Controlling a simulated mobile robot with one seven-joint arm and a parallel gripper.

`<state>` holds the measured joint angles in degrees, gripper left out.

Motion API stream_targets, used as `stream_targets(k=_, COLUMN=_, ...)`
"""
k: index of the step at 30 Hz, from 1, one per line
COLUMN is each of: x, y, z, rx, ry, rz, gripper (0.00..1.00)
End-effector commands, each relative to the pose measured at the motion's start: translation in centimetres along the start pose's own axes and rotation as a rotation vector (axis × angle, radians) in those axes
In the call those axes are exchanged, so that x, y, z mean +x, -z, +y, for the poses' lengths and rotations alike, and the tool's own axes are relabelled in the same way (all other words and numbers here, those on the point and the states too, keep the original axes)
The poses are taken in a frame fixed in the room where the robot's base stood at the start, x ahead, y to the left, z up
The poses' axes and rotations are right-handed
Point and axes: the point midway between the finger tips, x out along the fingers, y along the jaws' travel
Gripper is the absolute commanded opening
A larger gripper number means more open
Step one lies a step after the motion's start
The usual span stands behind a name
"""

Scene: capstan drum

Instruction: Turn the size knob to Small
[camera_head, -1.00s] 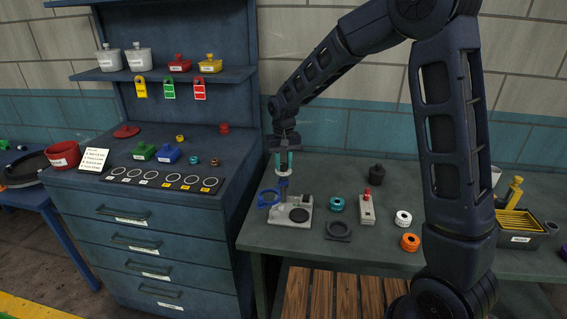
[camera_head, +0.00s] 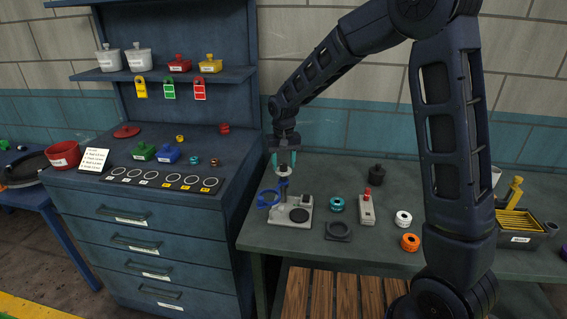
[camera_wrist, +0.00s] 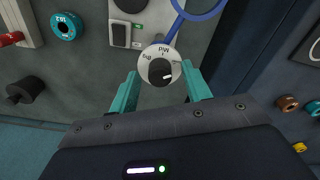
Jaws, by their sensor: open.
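The size knob (camera_wrist: 160,71) is a dark knob on a round white dial (camera_wrist: 150,53), seen from above in the wrist view. The dial reads "Mid" and "Big"; no "Small" label is readable. A white mark on the knob points toward the picture's right. The dial tops the small press (camera_head: 292,222) with the blue ring handle (camera_head: 268,199) on the bench. My gripper (camera_wrist: 158,90) is open, its teal fingers on either side of the dial, apart from the knob. In the head view, my gripper (camera_head: 283,160) is above the press, pointing down.
The blue drawer cabinet (camera_head: 150,245) stands close on the left.

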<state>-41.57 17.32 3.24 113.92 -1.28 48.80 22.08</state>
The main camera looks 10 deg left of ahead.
Motion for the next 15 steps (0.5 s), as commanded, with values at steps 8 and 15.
stream_targets(k=8, x=-3.3, y=0.1, z=0.0, rx=0.001, ry=0.001, rz=0.004, gripper=0.48)
stream_targets(k=15, x=-7.7, y=0.1, z=0.0, rx=0.000, ry=0.001, rz=0.004, gripper=0.48)
